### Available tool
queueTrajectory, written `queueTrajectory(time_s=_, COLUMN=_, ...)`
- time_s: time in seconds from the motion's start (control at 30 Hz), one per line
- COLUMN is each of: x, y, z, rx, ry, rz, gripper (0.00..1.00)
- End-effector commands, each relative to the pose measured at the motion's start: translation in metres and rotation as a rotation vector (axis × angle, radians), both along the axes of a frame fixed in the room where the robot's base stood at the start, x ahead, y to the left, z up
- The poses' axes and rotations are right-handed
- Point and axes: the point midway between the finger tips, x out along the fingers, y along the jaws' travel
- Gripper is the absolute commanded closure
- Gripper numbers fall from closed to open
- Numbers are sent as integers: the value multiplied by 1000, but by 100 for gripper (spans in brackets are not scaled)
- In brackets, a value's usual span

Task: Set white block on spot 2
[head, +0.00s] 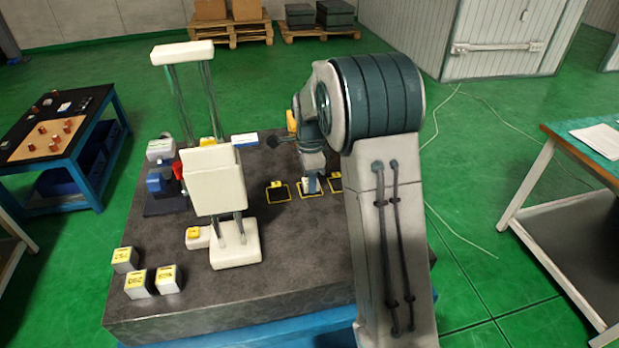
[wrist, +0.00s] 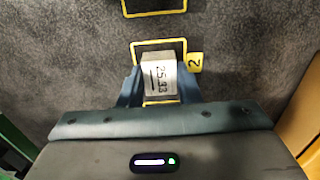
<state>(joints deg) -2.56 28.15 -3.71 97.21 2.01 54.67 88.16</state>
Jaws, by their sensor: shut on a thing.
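The white block (wrist: 159,76), marked 25.33 on its upper face, is between the two fingers of my gripper (wrist: 158,88) in the wrist view. My gripper is shut on it. Spot 2 (wrist: 146,46) is a dark patch with a yellow outline and a yellow tag 2 (wrist: 195,62) at its right. The block appears inside this outline and hides much of the patch. In the head view my gripper (head: 311,184) is over the middle spot (head: 309,195) of a row. I cannot tell whether the block touches the surface.
Another yellow-outlined spot (head: 277,194) lies left of my gripper, and one (head: 336,184) lies right. A cream machine-like stand (head: 214,178) is left on the dark slab (head: 282,262). Several yellow-topped blocks (head: 138,284) sit at its front left. The slab between is clear.

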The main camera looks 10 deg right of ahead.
Motion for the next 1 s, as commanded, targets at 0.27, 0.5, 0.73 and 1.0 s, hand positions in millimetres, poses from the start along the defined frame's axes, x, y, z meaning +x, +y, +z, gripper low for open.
queueTrajectory(time_s=0.27, x=0, y=0, z=-3, rx=0, ry=0, rz=0, gripper=48)
queueTrajectory(time_s=0.5, x=0, y=0, z=-3, rx=0, ry=0, rz=0, gripper=48)
queueTrajectory(time_s=0.73, x=1, y=0, z=14, rx=0, ry=-4, rz=0, gripper=48)
queueTrajectory(time_s=1.0, x=1, y=0, z=72, rx=0, ry=-6, rz=0, gripper=48)
